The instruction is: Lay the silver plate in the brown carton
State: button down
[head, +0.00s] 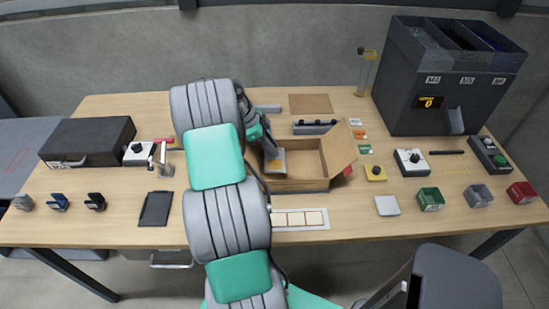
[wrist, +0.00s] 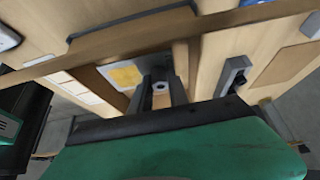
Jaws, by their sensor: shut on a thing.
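The silver plate (head: 279,156) has a yellow patch and is held at the left part of the brown carton (head: 301,185). My gripper (head: 270,148) is shut on the plate's edge, above the carton's left side. In the wrist view, the plate (wrist: 140,66) lies just beyond the fingers of my gripper (wrist: 161,90), between the carton's walls. I cannot tell whether it touches the carton floor. The carton is open, with a divider inside and a flap raised at its right. My arm hides part of its left side.
A pale square plate (head: 387,205) lies to the right on the table. A white strip with cream squares (head: 300,219) lies in front of the carton. A grey block with black knobs (head: 314,127) stands behind it. A large dark feeder (head: 440,85) stands at the back right.

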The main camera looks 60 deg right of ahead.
aim_at(269, 153)
jog(key=shift+w+f, duration=0.15)
jog(key=shift+f, duration=2.5)
jog(key=c, duration=1.3)
grip_release()
jog(key=shift+r, duration=0.1)
jog(key=shift+o, duration=0.2)
jog(key=shift+r+p, duration=0.2)
jog(key=shift+p, duration=0.25)
jog(key=b+v, duration=0.1)
jog(key=v, duration=1.1)
